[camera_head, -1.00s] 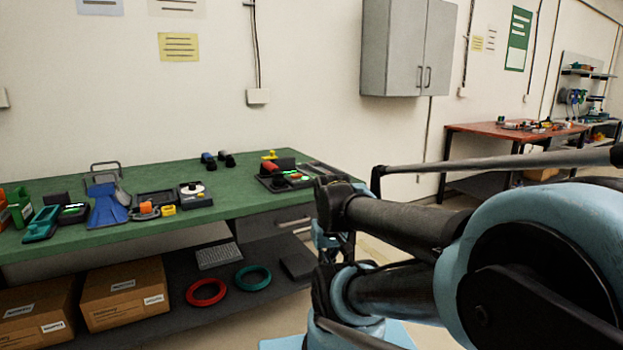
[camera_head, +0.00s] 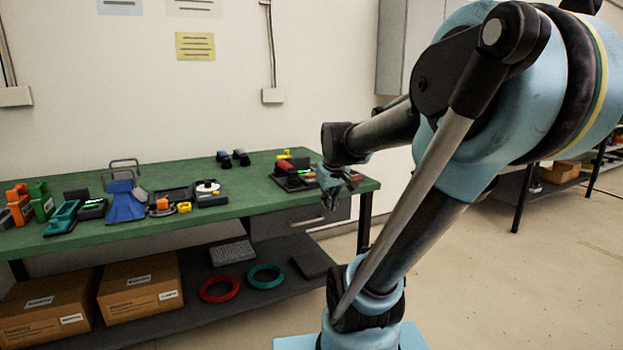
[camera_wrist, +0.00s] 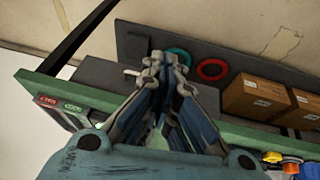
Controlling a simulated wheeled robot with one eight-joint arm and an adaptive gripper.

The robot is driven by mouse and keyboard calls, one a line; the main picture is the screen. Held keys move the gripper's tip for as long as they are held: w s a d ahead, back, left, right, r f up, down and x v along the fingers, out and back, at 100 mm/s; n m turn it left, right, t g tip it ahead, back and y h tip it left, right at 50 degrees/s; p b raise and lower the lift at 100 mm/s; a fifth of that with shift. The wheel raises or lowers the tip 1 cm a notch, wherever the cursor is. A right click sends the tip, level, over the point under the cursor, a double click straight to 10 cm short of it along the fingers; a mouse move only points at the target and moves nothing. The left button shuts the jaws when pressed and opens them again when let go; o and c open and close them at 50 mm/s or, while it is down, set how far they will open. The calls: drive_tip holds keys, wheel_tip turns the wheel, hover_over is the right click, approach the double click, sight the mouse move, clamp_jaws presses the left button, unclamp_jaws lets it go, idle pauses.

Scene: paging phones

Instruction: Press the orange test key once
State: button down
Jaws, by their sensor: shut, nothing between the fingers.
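No orange test key can be made out for certain. A dark desk phone with a red handset and small green lit display (camera_head: 291,174) stands at the right end of the green bench (camera_head: 250,200). A device with red and green lit labels (camera_wrist: 60,104) is at the left in the wrist view. A small orange part (camera_head: 162,204) sits mid-bench, too small to identify. My gripper (camera_head: 331,205) is at the bench's right front edge, close to the phone in the picture. In the wrist view my gripper (camera_wrist: 166,60) points over the lower shelf, shut and empty.
A blue stand (camera_head: 124,203), a round-topped device (camera_head: 208,192) and a teal device (camera_head: 62,218) share the bench. Cartons (camera_head: 141,290) and red (camera_head: 219,289) and teal rings (camera_head: 266,276) lie on the lower shelf. Floor to the right is open.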

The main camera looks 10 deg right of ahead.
drive_tip(key=w+r+n+t, duration=0.15)
drive_tip(key=w+r, duration=0.25)
drive_tip(key=w, duration=0.6)
drive_tip(key=w+r+n+t, duration=0.1)
drive_tip(key=w+r+n, duration=0.15)
drive_tip(key=w, duration=0.85)
wheel_tip(320, 180, up, 3)
drive_tip(key=n+t, duration=0.2)
hover_over(309, 175)
drive_tip(key=shift+w+r, duration=0.1)
drive_tip(key=shift+w, duration=0.15)
drive_tip(key=shift+f, duration=4.45)
drive_tip(key=shift+s+f, duration=0.1)
drive_tip(key=shift+f, duration=0.65)
drive_tip(key=shift+r, duration=0.9)
drive_tip(key=shift+r, duration=0.1)
